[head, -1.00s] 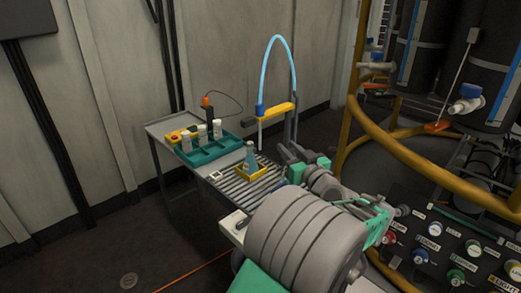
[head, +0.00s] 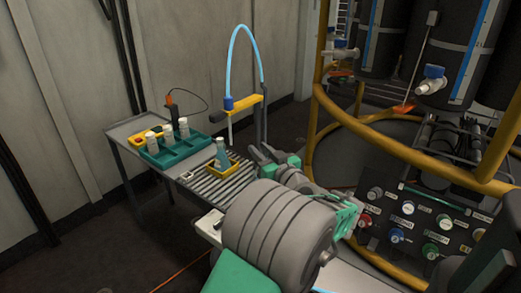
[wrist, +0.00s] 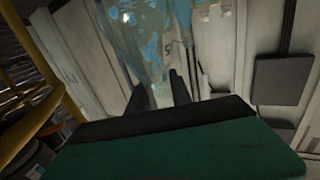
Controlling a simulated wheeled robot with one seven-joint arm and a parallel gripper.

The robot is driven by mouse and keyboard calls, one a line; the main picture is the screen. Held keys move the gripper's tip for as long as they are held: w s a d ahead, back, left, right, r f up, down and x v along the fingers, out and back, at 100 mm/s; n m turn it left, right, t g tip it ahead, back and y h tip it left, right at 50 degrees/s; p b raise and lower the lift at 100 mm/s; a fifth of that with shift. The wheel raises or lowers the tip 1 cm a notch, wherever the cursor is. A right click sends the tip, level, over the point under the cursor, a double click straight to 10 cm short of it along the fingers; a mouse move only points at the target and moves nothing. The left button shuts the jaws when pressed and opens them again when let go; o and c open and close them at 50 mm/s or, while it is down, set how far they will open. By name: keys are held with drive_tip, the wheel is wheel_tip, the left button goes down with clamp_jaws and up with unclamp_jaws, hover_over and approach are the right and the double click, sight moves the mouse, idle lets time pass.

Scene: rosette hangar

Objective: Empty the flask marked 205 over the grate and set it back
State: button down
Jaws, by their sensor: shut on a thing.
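In the wrist view my gripper (wrist: 158,90) is shut on the neck of a clear flask (wrist: 140,45) with blue patches. A dark mark like a "5" shows on its glass; the full number is not readable. In the head view the dark jaws of my gripper (head: 258,156) are right of the slatted grate (head: 205,188), and I cannot make out the held flask there. A bluish flask (head: 221,153) stands upright in a yellow frame (head: 223,175) on the slats, left of the jaws with a visible gap. Its marking is too small to read.
A teal tray (head: 178,158) with several white-capped bottles sits at the bench's far left. A yellow arm with a blue hose (head: 240,104) rises behind the slats.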

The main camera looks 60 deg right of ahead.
drive_tip(key=shift+f, duration=0.2)
drive_tip(key=shift+f+b, duration=0.15)
drive_tip(key=shift+b, duration=0.45)
drive_tip(key=shift+f+b, duration=1)
drive_tip(key=shift+f+b, duration=0.35)
drive_tip(key=shift+b, duration=0.3)
drive_tip(key=shift+f+b, duration=0.25)
drive_tip(key=shift+b, duration=0.15)
drive_tip(key=shift+f+b, duration=0.3)
drive_tip(key=shift+b, duration=0.2)
